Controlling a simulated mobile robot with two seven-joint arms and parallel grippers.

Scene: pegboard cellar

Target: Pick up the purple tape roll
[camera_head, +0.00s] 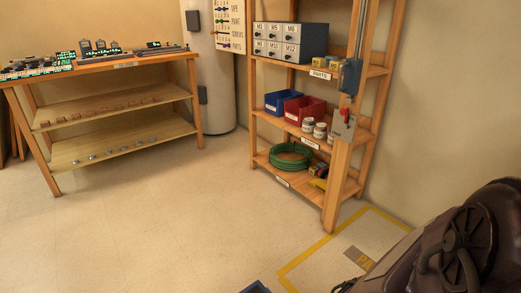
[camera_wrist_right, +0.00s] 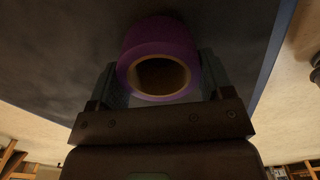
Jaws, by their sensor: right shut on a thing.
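The purple tape roll (camera_wrist_right: 158,38) has a tan inner core and shows at the top middle of the right wrist view. My right gripper (camera_wrist_right: 160,78) is shut on it, with one finger against each side of the roll. The roll's open hole faces the wrist camera. Its far side is hidden. I cannot make out the roll or either gripper in the head view.
A dark surface with a blue edge (camera_wrist_right: 268,70) lies behind the roll. In the head view, a wooden shelf rack (camera_head: 330,218) holds bins, jars and a green hose coil (camera_head: 290,157). A workbench (camera_head: 125,68) stands at the left. The floor between is clear.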

